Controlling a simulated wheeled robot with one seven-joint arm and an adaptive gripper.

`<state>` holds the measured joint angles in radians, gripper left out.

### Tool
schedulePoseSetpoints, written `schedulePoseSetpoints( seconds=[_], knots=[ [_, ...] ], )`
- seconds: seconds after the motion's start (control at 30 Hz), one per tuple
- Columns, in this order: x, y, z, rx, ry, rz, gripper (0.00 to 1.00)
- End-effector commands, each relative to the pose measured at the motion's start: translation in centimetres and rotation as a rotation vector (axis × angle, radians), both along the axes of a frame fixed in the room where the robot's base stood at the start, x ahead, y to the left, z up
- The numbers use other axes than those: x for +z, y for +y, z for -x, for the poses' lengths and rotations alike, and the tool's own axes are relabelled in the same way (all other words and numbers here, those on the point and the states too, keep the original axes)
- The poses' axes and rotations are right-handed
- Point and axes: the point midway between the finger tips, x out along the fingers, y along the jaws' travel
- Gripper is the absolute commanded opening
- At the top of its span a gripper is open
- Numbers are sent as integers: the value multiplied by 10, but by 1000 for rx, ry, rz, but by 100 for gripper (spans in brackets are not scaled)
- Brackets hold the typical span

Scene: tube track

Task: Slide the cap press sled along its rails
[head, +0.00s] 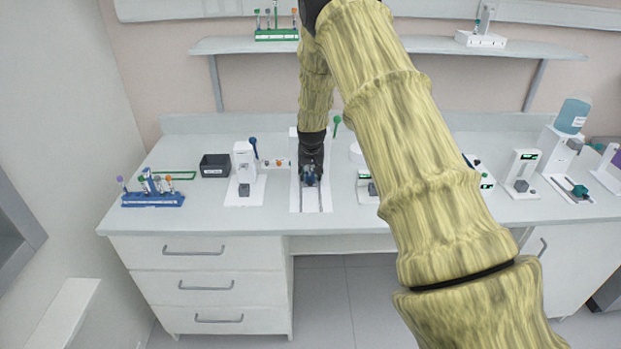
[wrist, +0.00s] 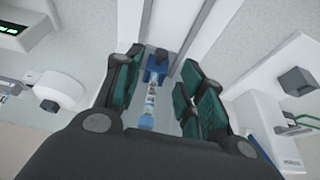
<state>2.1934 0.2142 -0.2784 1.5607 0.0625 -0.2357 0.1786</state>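The cap press (head: 296,205) is a white stand on the bench with two grey rails running toward the front edge. The sled is a small blue block (head: 310,180) on the rails, just below my gripper (head: 311,172). In the wrist view the blue sled block (wrist: 154,72) with a dark knob shows between the fingertips of my gripper (wrist: 162,62). A clear tube with a blue end (wrist: 147,122) lies in line with it, nearer the palm. The green-padded fingers are apart, with visible gaps to the block. My gripper partly hides the press in the head view.
A white device with a blue lever (head: 243,160) stands close on the left, beside a black bin (head: 215,165). A blue tube rack (head: 152,199) is at the far left. Other devices, including one with a grey block (head: 521,180), stand on the right. My arm hides part of the bench.

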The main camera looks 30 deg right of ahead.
Motion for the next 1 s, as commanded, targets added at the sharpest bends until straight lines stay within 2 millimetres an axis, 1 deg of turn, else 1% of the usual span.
schedulePoseSetpoints(
  seconds=[0.03,0.2,0.4,0.57,1.0],
  knots=[
    [9,2,2,1,-2,1,40],
    [32,7,11,1,-1,0,40],
    [49,10,17,0,0,0,40],
    [55,11,19,0,0,0,40],
    [55,12,19,0,0,0,40]
  ],
)
